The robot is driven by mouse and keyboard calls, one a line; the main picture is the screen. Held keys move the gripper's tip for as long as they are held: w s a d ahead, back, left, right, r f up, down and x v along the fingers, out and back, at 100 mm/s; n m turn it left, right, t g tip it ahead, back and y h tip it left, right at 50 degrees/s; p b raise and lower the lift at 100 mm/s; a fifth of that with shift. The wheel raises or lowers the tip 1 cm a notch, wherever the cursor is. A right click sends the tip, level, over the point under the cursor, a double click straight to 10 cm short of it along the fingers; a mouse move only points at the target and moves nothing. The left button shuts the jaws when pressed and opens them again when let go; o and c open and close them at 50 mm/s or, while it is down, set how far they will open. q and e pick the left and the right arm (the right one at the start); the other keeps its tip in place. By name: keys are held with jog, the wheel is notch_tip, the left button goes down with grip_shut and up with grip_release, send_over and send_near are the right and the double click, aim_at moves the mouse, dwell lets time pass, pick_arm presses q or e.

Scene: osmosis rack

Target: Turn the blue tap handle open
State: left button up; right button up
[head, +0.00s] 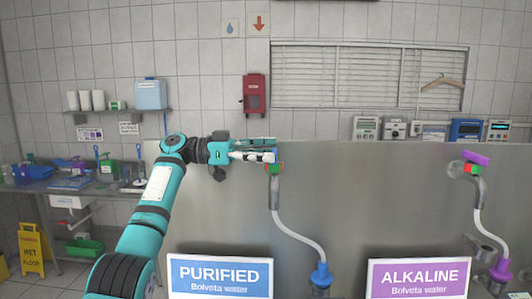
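The blue tap handle (276,154) sits on top of the left tap, above a red and green collar (275,169). It is mostly hidden by my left gripper, so its angle is hard to tell. My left gripper (272,149) reaches in from the left at handle height. Its two fingers are apart, one above the other, with the tips at the handle. I cannot tell whether they touch it. A clear tube (296,236) curves down from this tap to a blue fitting (321,275). My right gripper is not in view.
A second tap with a purple handle (477,158) stands at the right. PURIFIED (220,276) and ALKALINE (418,279) signs stand in front of the steel panel (350,190). A side bench with bottles and a yellow wet-floor sign (32,252) are at the left.

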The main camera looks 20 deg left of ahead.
pick_arm(q)
jog(key=shift+o, duration=1.2)
jog(key=shift+r, duration=0.1)
jog(key=shift+s, duration=0.1)
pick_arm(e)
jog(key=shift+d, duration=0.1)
pick_arm(q)
jog(key=v, duration=0.7)
jog(key=shift+s+a, duration=0.15)
jog(key=shift+a, duration=0.2)
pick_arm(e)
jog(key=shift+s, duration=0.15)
